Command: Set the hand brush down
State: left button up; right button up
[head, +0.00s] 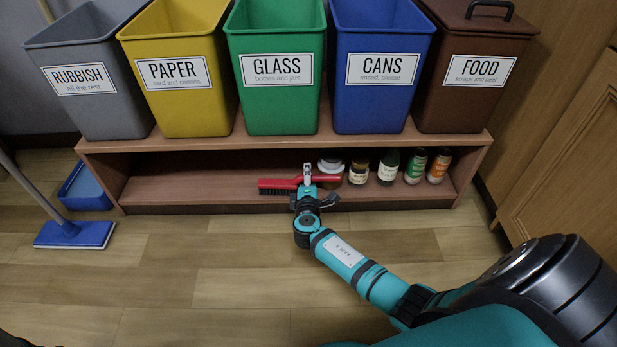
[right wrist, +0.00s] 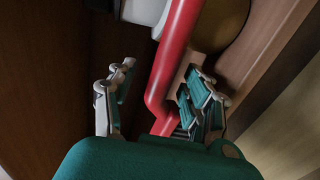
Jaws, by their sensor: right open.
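The hand brush (head: 277,184) is red with dark bristles. It lies at the low shelf's level, with its head left of my right gripper (head: 307,174) and its handle running right. In the right wrist view the red handle (right wrist: 175,55) passes between the two parted fingers of my right gripper (right wrist: 160,78). The gripper is open around the handle; I cannot tell whether a finger touches it. The bristles are mostly hidden in the wrist view. My left gripper is not in view.
The low wooden shelf (head: 160,189) holds a white-lidded jar (head: 330,165) and several small jars and bottles right of the brush. Several labelled bins stand on top. A blue mop (head: 75,234) and blue tray (head: 88,190) are at left. The shelf's left half is clear.

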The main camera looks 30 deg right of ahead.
grip_shut()
dwell(0.6)
jog(key=shift+c, duration=1.6)
grip_release()
